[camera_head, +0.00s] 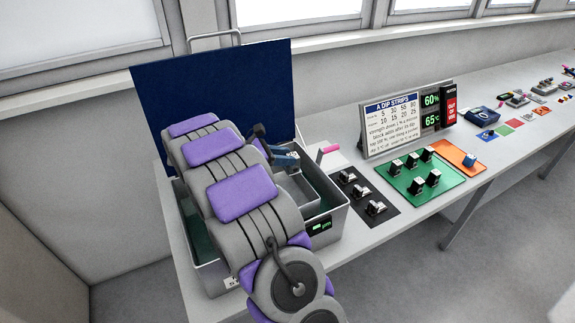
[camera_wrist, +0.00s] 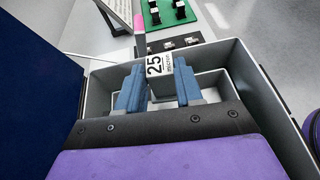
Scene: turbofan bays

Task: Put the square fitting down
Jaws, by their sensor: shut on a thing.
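In the head view my gripper (camera_head: 285,158) is over the tank (camera_head: 336,222), partly hidden by my arm. I cannot make out the fitting there. A paler inner box (camera_wrist: 212,84) lies below the fingers; whether the fitting touches it is unclear.
The tank's dark blue lid (camera_head: 215,90) stands raised behind. To the right are a black mat (camera_head: 361,188) with several fittings, a green mat (camera_head: 437,187) with several more and an orange mat (camera_head: 450,152). A dip-strips sign (camera_head: 395,125) stands behind them. A pink tab (camera_head: 330,149) sticks up near the tank.

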